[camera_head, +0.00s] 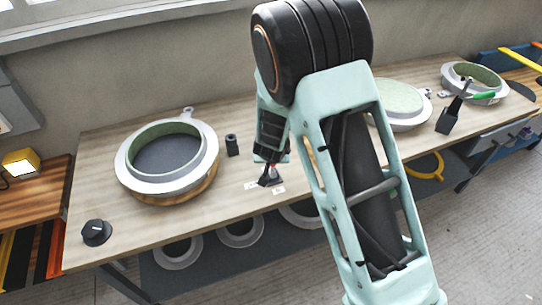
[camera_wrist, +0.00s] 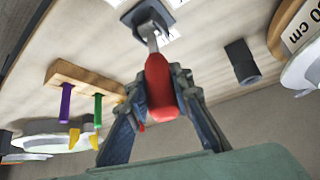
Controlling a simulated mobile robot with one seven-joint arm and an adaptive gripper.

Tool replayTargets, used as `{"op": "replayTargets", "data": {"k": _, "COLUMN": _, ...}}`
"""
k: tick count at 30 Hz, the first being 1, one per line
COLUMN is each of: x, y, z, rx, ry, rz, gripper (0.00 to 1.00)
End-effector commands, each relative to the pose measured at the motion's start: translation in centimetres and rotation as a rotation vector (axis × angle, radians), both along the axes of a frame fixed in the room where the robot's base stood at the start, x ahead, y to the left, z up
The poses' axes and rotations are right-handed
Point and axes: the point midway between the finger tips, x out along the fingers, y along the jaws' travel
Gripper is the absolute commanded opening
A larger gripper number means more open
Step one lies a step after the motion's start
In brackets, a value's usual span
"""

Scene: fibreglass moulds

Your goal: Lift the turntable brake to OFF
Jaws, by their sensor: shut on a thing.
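The brake lever has a red grip (camera_wrist: 160,85) on a thin metal stem that rises from a dark base plate (camera_wrist: 146,14). In the head view its base (camera_head: 270,181) stands near the front edge of the bench, with small white labels (camera_head: 278,190) beside it. My gripper (camera_wrist: 158,80) is shut on the red grip, with a finger on each side. In the head view my gripper (camera_head: 271,152) is above the base and hides most of the lever. The label text is too small to read.
A round mould (camera_head: 125,178) on a wooden turntable (camera_head: 200,192) stands to the left. A dark cylinder (camera_head: 232,145) stands between it and my gripper. A black knob (camera_head: 96,232) is at the front left corner. More moulds (camera_head: 402,122) lie to the right.

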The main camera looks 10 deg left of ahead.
Motion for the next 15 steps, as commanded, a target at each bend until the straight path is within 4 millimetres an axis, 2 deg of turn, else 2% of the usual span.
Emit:
{"op": "replayTargets", "data": {"k": 8, "x": 0.11, "y": 0.06, "z": 0.05, "rx": 0.001, "ry": -0.002, "rz": 0.001, "gripper": 0.0}}
{"op": "replayTargets", "data": {"k": 9, "x": 0.1, "y": 0.05, "z": 0.05, "rx": 0.001, "ry": -0.002, "rz": 0.001, "gripper": 0.23}}
{"op": "replayTargets", "data": {"k": 13, "x": 0.09, "y": 0.04, "z": 0.04, "rx": 0.0, "ry": -0.002, "rz": 0.0, "gripper": 0.38}}
{"op": "replayTargets", "data": {"k": 15, "x": 0.06, "y": 0.04, "z": 0.04, "rx": 0.0, "ry": -0.002, "rz": 0.0, "gripper": 0.38}}
